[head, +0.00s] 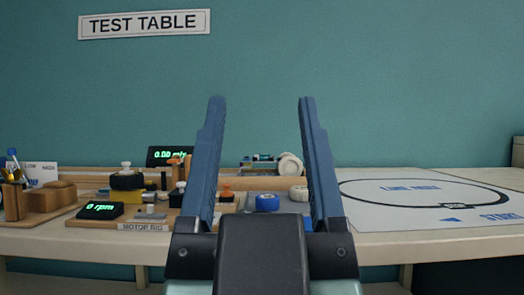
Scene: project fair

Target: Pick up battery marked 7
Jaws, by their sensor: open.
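My gripper (262,100) is open and empty, its two blue fingers pointing up in front of the table. No marking 7 can be read on anything in view. A small cylinder with blue and green parts (263,157) shows at the back, between the fingers, beside a white wheel; I cannot tell if it is a battery. A short blue and white object (267,202) sits nearer on the table, also between the fingers in the picture. My fingers and wrist hide parts of the table.
The table (90,240) holds a motor rig board (142,226), an rpm display (101,210) and wooden blocks (50,197) at left. A wooden rail runs along the back. A teal wall stands behind.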

